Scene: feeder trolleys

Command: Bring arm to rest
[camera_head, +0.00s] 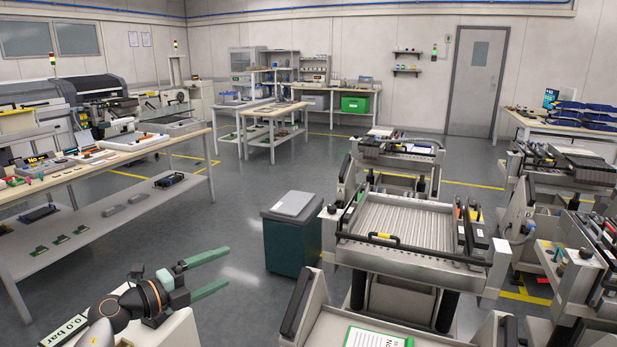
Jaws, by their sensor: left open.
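My left gripper (220,273) shows at the lower left in the head view. Its two green fingers are spread apart and point to the right, with nothing between them. It is in the air over the grey floor, left of the feeder trolley (417,258) and in front of the dark green bin. My right gripper is not in view.
A dark green bin (292,240) with a grey lid stands beyond my left gripper. A long workbench (110,163) with a lower shelf runs along the left. More trolleys (572,180) crowd the right. Free floor (232,215) lies between the workbench and the bin.

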